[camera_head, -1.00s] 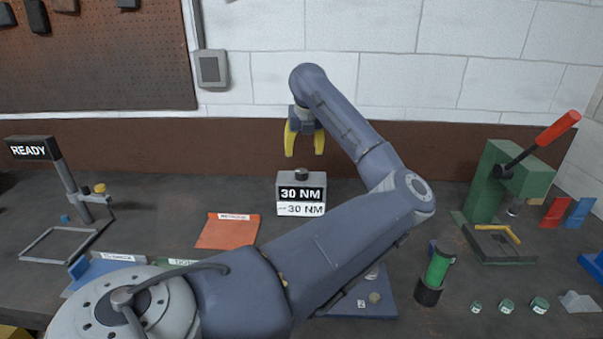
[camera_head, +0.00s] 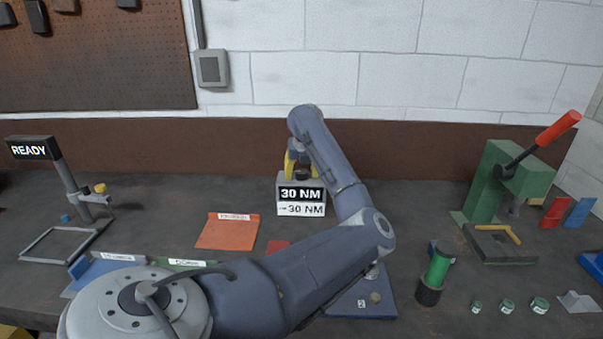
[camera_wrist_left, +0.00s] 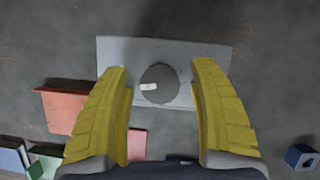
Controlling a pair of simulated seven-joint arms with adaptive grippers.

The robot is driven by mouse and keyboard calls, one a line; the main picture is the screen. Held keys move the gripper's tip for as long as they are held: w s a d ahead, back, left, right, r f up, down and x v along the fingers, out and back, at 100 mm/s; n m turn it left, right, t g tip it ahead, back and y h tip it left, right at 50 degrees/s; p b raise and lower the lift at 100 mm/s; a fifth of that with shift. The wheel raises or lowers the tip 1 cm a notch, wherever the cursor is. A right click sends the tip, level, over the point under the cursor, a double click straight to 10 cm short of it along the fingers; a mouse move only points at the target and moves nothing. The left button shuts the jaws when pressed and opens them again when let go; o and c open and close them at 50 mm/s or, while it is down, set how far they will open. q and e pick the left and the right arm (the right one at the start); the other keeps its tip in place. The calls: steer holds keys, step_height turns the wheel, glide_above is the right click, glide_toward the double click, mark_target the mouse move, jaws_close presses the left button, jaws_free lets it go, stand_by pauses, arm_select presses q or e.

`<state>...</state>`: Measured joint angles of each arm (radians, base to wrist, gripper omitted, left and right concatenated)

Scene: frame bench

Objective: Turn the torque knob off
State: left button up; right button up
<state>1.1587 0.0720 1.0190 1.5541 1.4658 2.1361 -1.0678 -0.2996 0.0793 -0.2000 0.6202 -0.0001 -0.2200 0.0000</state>
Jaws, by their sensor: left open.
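The torque knob (camera_wrist_left: 159,85) is a dark round dial with a white pointer mark aimed left in the left wrist view. It sits on top of a grey box (camera_wrist_left: 118,52), whose front display (camera_head: 301,193) reads 30 NM, with a 30 NM label below. In the head view the knob (camera_head: 302,175) is partly hidden by my arm. My left gripper (camera_wrist_left: 163,100) is open above the box, with yellow fingers on either side of the knob and a gap on both sides. In the head view the left gripper (camera_head: 302,166) is mostly hidden behind its own wrist.
An orange-red tray (camera_head: 228,232) lies left of the box. A green press (camera_head: 490,185) with a red-handled lever stands at right, near a green cylinder (camera_head: 438,268). A READY sign (camera_head: 33,148) stands far left.

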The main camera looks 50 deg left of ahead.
arm_select(q)
steer(key=c, duration=1.3)
steer(key=shift+o, duration=0.2)
steer(key=n+g, duration=0.1)
steer(key=n, duration=0.3)
steer(key=shift+y, duration=0.4)
steer(key=n+g, duration=0.1)
steer(key=n, duration=0.2)
steer(key=shift+n+g, duration=0.3)
steer(key=shift+g, duration=0.1)
steer(key=n+g, duration=0.1)
steer(key=n, duration=0.3)
steer(key=shift+g, duration=0.4)
steer(key=shift+n+g+h, duration=0.6)
steer(key=shift+n, duration=1.5)
steer(key=shift+s, duration=0.1)
